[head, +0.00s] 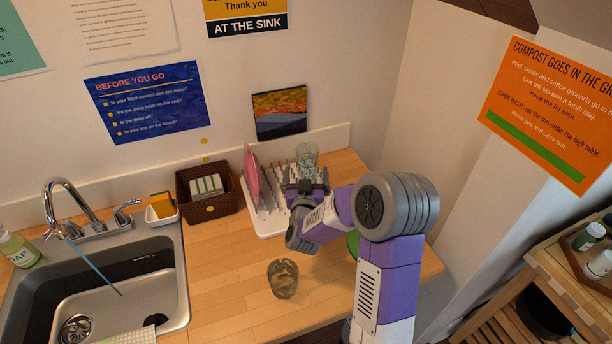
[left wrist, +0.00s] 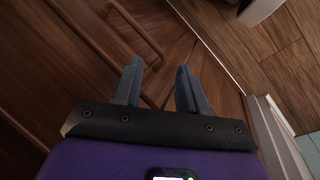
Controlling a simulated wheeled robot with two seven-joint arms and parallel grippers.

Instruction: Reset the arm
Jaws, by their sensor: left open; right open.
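My right arm reaches in from the lower right in the head view. Its gripper (head: 307,178) is open, just in front of a clear glass (head: 307,155) at the dish rack (head: 268,221). The arm and gripper hide part of the rack, and I cannot tell whether the fingers touch the glass. My left gripper (left wrist: 158,67) shows only in the left wrist view. It is open and empty, pointing down toward brown wooden panels and the floor.
A pink plate (head: 252,176) stands in the rack. A dark basket (head: 209,203) and the sink (head: 165,286) are to the left. A green object (head: 353,243) is partly hidden behind my right arm.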

